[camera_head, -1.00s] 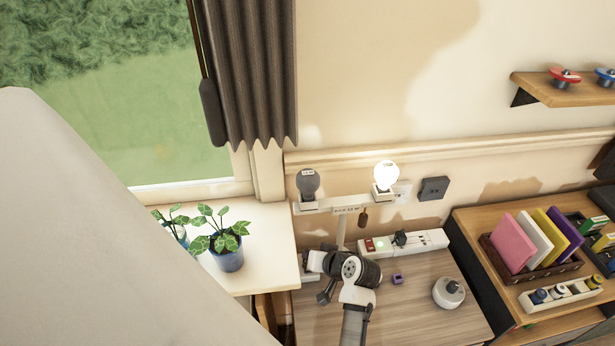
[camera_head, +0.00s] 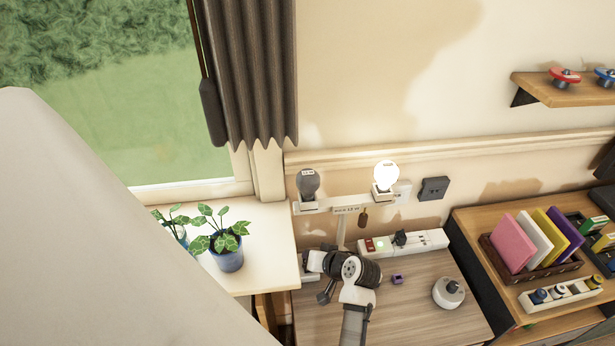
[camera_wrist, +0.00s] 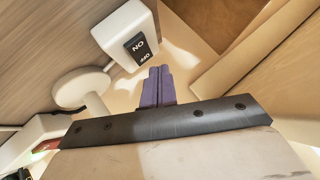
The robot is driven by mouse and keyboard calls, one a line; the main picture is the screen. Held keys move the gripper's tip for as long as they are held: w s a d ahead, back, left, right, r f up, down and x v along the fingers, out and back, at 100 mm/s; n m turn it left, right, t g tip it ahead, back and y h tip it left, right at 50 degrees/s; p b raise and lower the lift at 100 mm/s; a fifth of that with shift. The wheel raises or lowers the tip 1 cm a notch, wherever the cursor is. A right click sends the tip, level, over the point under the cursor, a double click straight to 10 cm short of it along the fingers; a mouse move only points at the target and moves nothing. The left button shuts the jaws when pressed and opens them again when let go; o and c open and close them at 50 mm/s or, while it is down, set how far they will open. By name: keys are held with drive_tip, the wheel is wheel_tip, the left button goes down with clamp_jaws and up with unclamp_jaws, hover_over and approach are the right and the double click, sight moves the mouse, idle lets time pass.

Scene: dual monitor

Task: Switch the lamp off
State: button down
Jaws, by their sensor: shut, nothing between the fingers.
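The lamp (camera_head: 342,214) has two bulbs on a white bar. The left bulb (camera_head: 308,183) is grey and unlit, and the right bulb (camera_head: 385,176) glows white. In the wrist view, a white switch box (camera_wrist: 112,32) carries a black rocker switch (camera_wrist: 141,47) marked ON and OFF. My gripper (camera_wrist: 157,71) shows there with its purple fingers shut and empty. The fingertips appear just below the switch in the picture; I cannot tell whether they touch it. In the head view my arm hides much of this area.
A white power strip (camera_head: 425,243) with a plug lies at the desk's back. Potted plants (camera_head: 227,257) stand at left; a box of books (camera_head: 530,262) stands at right.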

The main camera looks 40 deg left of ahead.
drive_tip(key=shift+f, duration=0.15)
drive_tip(key=shift+f, duration=0.3)
drive_tip(key=shift+f+b, duration=0.3)
drive_tip(key=shift+b, duration=0.05)
idle(0.7)
drive_tip(key=shift+r, duration=0.1)
drive_tip(key=shift+r+p, duration=0.7)
drive_tip(key=shift+p, duration=0.05)
drive_tip(key=shift+s+d+r+p, duration=0.1)
drive_tip(key=shift+r+p, duration=0.65)
drive_tip(key=shift+r, duration=0.7)
drive_tip(key=shift+s+d+r, duration=0.1)
drive_tip(key=shift+d+r, duration=0.05)
drive_tip(key=shift+r, duration=0.9)
